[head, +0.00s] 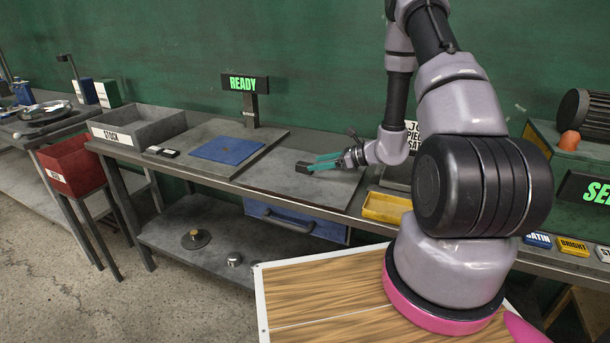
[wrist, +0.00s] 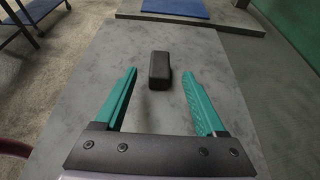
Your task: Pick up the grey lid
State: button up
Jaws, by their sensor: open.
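In the wrist view the fingers (wrist: 160,80) are open and apart. A small dark block (wrist: 159,70) lies on the grey surface between and just beyond the fingertips, with gaps on both sides. It also shows in the head view (head: 303,167).
A blue mat (head: 228,150) lies on a raised board by the READY sign (head: 245,83). A grey STOCK bin (head: 138,124) and a red bin (head: 72,166) stand left. A yellow tray (head: 386,207) is right of my gripper. A small metal piece (head: 234,259) shares the shelf.

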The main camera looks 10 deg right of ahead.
aim_at(309, 164)
jog(key=x, duration=0.6)
grip_shut()
dwell(1.4)
